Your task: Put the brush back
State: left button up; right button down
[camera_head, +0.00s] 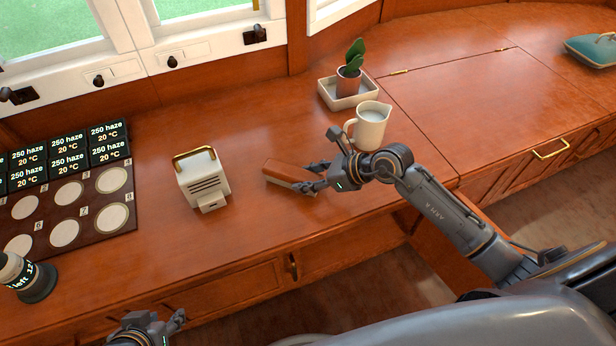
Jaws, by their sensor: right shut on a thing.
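The brush (289,172), with a reddish-brown wooden back and a paler underside, is at the middle of the wooden counter. My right gripper (314,177) is shut on its right end. I cannot tell whether the brush touches the counter or is just above it. My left gripper (166,327) is low at the bottom edge, in front of the counter and away from the brush. It is partly cut off, and its opening is unclear.
A white slotted box with a brass handle (204,182) stands left of the brush. A cream pitcher (370,128) and potted plant tray (334,98) stand behind my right gripper. A dark board with pale discs (126,215) and display blocks (108,133) lie left. Counter between box and brush is clear.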

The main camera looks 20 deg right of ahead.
jog(key=shift+f, duration=0.1)
jog(key=c, duration=0.8)
grip_release()
pick_arm(q)
jog(key=shift+w+d+r+t, duration=0.2)
jog(key=shift+w+t, duration=0.1)
jog(key=shift+w, duration=0.1)
pick_arm(e)
jog(key=shift+o, duration=0.2)
pick_arm(q)
jog(key=shift+s+a, duration=0.1)
jog(key=shift+s, duration=0.05)
